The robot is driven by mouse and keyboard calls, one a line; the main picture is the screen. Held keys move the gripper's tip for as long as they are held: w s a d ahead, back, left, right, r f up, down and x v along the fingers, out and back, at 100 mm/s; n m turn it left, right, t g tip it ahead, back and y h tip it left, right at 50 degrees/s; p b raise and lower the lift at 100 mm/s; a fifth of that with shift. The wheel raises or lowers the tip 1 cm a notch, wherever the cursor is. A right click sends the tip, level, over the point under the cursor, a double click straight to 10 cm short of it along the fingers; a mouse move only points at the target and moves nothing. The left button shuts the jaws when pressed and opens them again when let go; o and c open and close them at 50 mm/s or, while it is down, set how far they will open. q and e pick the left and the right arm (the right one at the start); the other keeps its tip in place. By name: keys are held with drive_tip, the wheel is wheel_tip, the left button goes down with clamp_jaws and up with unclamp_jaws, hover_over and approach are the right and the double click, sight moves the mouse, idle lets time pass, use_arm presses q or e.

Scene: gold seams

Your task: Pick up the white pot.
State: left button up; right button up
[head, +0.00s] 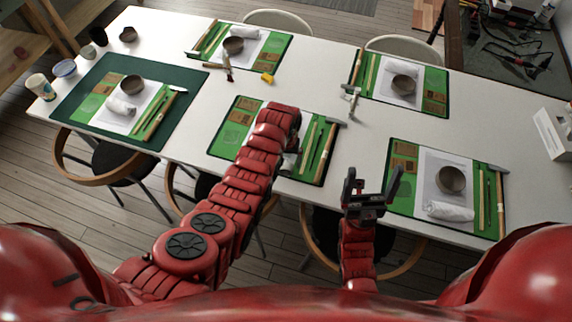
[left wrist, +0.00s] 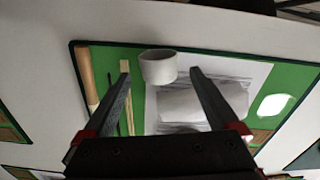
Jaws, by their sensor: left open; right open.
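The white pot (left wrist: 158,67) is a short, round, open vessel standing on a place mat in the left wrist view. My left gripper (left wrist: 160,72) is open, with its two dark fingers apart and the pot seen between and just beyond their tips. I cannot tell how high the fingers are above the mat. In the head view my left arm covers the middle of that front mat (head: 228,140), so the pot is hidden there. My right gripper (head: 373,184) is open and empty, by the table's front edge, left of the front right mat.
A rolled white cloth (left wrist: 192,103) lies near the pot, with thin tools at its left. Other mats hold grey-brown bowls (head: 451,179). Cups (head: 40,87) stand at the far left. Chairs (head: 110,160) line the front edge.

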sight(286, 164)
use_arm(q)
drive_tip(key=shift+s+f, duration=0.1)
drive_tip(key=shift+f, duration=1.4)
drive_tip(key=c, duration=1.4)
drive_tip(key=shift+r, duration=0.15)
